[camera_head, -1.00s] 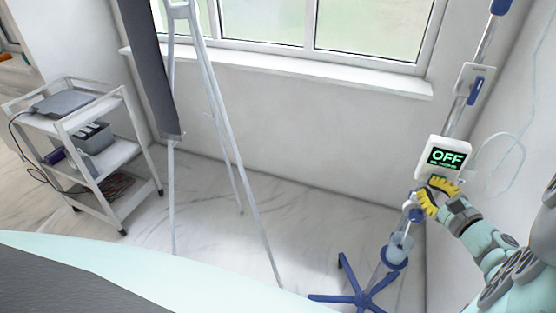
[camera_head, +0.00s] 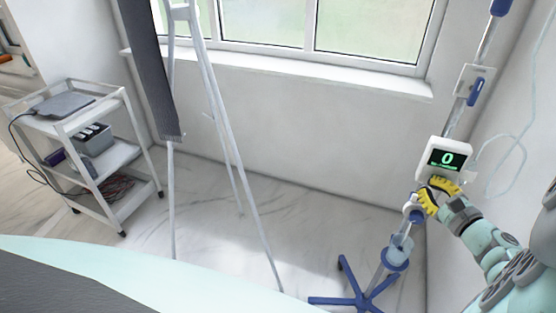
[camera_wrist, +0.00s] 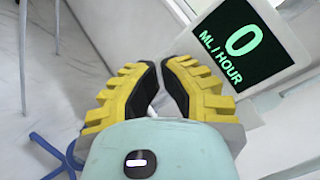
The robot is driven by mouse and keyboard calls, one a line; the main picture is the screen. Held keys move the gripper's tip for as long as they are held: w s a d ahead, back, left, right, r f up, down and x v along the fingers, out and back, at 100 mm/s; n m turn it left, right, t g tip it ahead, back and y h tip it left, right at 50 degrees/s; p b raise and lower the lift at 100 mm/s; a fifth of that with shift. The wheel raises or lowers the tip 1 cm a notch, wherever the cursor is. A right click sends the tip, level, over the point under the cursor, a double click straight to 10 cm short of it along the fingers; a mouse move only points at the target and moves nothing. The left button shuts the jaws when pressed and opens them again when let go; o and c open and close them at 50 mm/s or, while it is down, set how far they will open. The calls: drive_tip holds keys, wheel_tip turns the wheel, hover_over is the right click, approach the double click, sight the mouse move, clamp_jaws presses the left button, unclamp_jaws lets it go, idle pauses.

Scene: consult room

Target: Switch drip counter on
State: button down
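The drip counter (camera_head: 444,158) is a white box on the pole of a drip stand (camera_head: 371,281) at the right. Its dark screen is lit with a green 0. In the wrist view the counter's screen (camera_wrist: 232,45) reads 0 ML/HOUR. My gripper (camera_head: 436,193) has yellow fingers with black pads and is just below the counter's lower edge. In the wrist view my gripper (camera_wrist: 159,64) has its fingertips drawn close together with nothing between them. I cannot tell whether a fingertip touches the counter. No switch on the counter is clearly visible.
A blue clamp (camera_head: 475,91) sits higher on the pole, and a clear tube (camera_head: 522,150) hangs at the right wall. A tripod-like stand (camera_head: 228,140) is at the middle left, a white trolley (camera_head: 128,157) further left. The floor (camera_head: 320,225) between the stands is clear.

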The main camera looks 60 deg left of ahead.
drive_tip(key=shift+s+d+p, duration=0.35)
drive_tip(key=shift+s+d, duration=0.15)
drive_tip(key=shift+s, duration=0.1)
drive_tip(key=shift+s+d+p, duration=0.45)
drive_tip(key=shift+s+d, duration=0.25)
drive_tip(key=shift+s, duration=0.35)
drive_tip(key=shift+s+d+p, duration=0.4)
drive_tip(key=shift+s+d, duration=0.3)
drive_tip(key=shift+s, duration=0.35)
